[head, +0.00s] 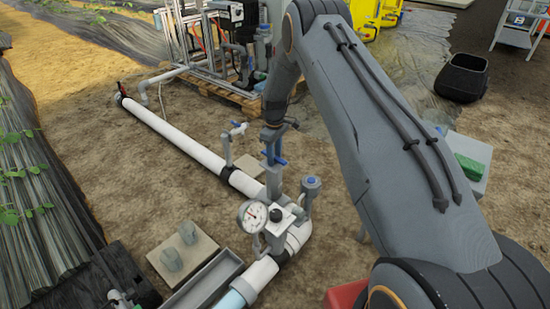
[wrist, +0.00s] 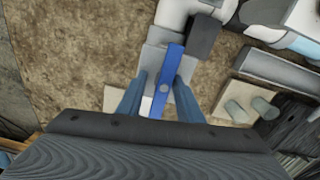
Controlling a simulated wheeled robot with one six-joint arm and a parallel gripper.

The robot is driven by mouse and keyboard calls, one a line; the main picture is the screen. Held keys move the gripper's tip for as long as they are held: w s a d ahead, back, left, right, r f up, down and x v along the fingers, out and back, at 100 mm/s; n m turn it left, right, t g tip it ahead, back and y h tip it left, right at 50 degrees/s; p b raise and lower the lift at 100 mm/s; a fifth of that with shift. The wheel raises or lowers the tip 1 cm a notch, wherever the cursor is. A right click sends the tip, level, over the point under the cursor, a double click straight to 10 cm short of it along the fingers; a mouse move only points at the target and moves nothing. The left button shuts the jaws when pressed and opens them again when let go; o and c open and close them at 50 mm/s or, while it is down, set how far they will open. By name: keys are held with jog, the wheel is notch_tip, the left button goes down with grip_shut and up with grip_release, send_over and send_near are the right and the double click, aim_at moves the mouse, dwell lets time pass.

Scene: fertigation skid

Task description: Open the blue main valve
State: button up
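The main valve's blue lever (wrist: 164,88) shows in the wrist view as a straight bar with a round grey hub. It runs nearly lengthwise between the two blue-grey fingers of my gripper (wrist: 161,76). The fingers stand apart, one on each side of the bar, with a visible gap on the left. The right finger is close to the bar; I cannot tell if it touches. In the head view my gripper (head: 273,150) points down over the valve on the white pipe, and its fingers and the lever partly blend together there.
A round pressure gauge (head: 252,216) and a grey capped fitting (head: 311,187) stand close beside the valve. A grey open trough (head: 203,284) and a concrete slab (head: 198,254) lie at front left.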

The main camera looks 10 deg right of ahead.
jog(key=shift+s+a+f, duration=0.35)
jog(key=shift+s+f, duration=0.2)
jog(key=shift+r, duration=0.2)
jog(key=shift+c, duration=0.2)
jog(key=shift+o, duration=0.2)
jog(key=r+p, duration=0.1)
jog(key=r, duration=0.2)
jog(key=r+p, duration=0.2)
jog(key=r, duration=0.1)
jog(key=r+p, duration=0.1)
jog(key=r, duration=0.3)
jog(key=shift+w+d+p, duration=0.15)
jog(key=shift+w+p, duration=0.15)
jog(key=shift+w, duration=0.05)
